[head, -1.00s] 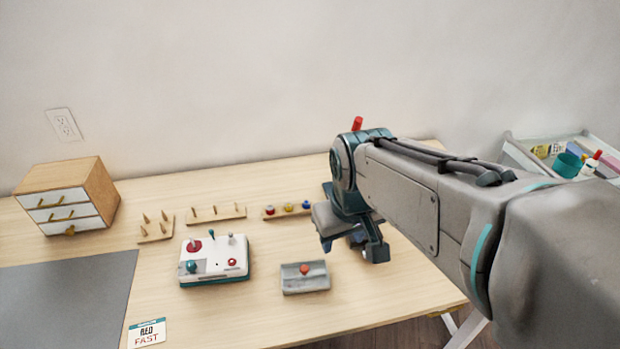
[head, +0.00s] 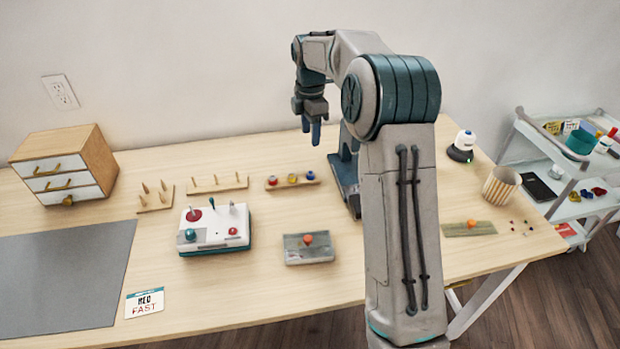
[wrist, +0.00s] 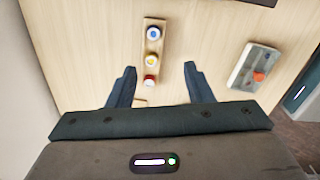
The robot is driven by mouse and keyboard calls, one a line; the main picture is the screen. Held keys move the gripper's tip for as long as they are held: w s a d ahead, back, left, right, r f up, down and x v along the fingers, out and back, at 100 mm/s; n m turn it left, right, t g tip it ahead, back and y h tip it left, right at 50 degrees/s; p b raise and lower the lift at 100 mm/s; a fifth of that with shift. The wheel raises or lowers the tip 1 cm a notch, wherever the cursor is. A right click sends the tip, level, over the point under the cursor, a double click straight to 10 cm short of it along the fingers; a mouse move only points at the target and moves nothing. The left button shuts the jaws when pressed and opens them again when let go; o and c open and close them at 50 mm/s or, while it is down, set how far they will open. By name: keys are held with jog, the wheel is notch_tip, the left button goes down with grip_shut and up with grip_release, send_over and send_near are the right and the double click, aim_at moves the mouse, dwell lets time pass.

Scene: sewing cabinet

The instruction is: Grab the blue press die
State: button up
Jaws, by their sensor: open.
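The blue press die (head: 311,175) sits at the right end of a small wooden rack (head: 301,183) on the table, beside a yellow die (head: 292,178) and a red die (head: 272,181). In the wrist view the blue die (wrist: 153,33) is at the far end of the rack, with the yellow and red ones nearer. My gripper (head: 311,127) points down above the rack. In the wrist view its two fingers (wrist: 155,84) are apart with nothing between them, and the row of dies lies roughly between and beyond the fingertips.
A white control box (head: 215,226) with levers and a grey tray with an orange knob (head: 309,248) stand in front of the rack. Two peg racks (head: 217,184) are to its left. A dark teal press-like stand (head: 346,170) is close on the right, partly hidden by my arm.

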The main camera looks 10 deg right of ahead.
send_over(310, 173)
jog(key=shift+n, duration=0.3)
jog(key=f, duration=0.9)
jog(key=shift+s+f+b, duration=0.1)
jog(key=shift+s+b, duration=0.15)
jog(key=shift+b, duration=0.05)
jog(key=shift+w+f, duration=0.15)
jog(key=shift+f, duration=2.55)
grip_shut()
